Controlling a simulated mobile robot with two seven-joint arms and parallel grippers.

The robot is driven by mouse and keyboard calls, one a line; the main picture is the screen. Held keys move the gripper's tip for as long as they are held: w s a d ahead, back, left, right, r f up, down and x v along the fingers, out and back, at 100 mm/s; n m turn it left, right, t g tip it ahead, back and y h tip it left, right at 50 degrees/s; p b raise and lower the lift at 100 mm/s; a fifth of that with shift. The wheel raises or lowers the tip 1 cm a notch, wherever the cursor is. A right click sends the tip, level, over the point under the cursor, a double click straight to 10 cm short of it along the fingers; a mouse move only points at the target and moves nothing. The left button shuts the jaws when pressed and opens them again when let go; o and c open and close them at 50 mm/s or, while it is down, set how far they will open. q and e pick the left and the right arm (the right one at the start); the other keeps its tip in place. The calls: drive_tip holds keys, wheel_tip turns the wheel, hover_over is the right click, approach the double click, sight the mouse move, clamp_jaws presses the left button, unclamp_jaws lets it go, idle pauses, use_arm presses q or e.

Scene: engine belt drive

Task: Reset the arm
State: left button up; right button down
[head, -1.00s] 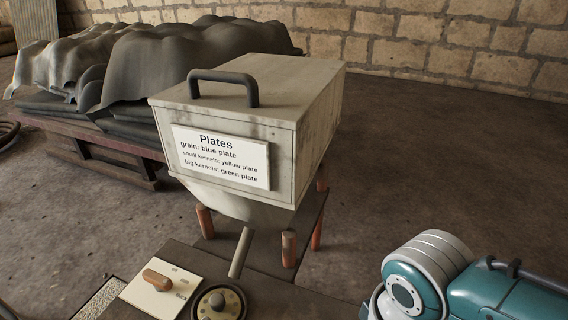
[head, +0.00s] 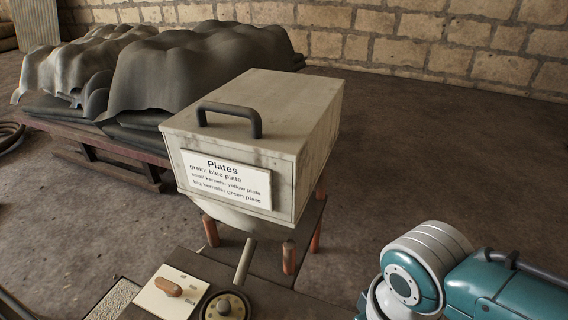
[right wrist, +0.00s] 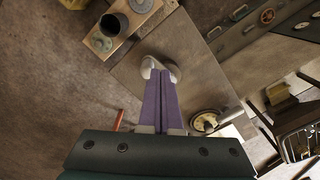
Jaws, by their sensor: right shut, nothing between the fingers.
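My right arm (head: 440,265), teal and white, comes in at the lower right of the head view. Its hand is cut off there. In the right wrist view my right gripper (right wrist: 161,75) has its two purple fingers pressed together with nothing between them. A pale curved piece (right wrist: 160,68) shows at the fingertips; I cannot tell whether it touches them. My left gripper is in neither current view.
A grey box labelled Plates (head: 230,180) stands on red-brown legs. A covered pallet (head: 95,150) stands behind. A dark cylinder (right wrist: 115,22) shows in the wrist view. Floor at right is clear.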

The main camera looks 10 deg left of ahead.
use_arm(q)
drive_tip(key=shift+r+p, duration=0.4)
drive_tip(key=shift+r, duration=0.4)
use_arm(e)
drive_tip(key=shift+r, duration=0.75)
drive_tip(key=s+a+r+y, duration=0.3)
drive_tip(key=s+a+r, duration=0.1)
drive_tip(key=s+a, duration=0.15)
drive_tip(key=s+d+r+m+t+h, duration=0.2)
drive_tip(key=s+d+r, duration=0.2)
drive_tip(key=d+r, duration=0.25)
drive_tip(key=s+d+r+m+t+h, duration=0.1)
drive_tip(key=s+d+r+m+t, duration=0.15)
drive_tip(key=d+r, duration=0.45)
use_arm(q)
wheel_tip(320, 180, up, 14)
drive_tip(key=p, duration=1.3)
drive_tip(key=shift+f, duration=0.2)
use_arm(e)
wheel_tip(320, 180, up, 11)
drive_tip(key=shift+s+d+n+g, duration=0.3)
drive_tip(key=shift+d+n+g, duration=0.05)
drive_tip(key=shift+d+g, duration=0.1)
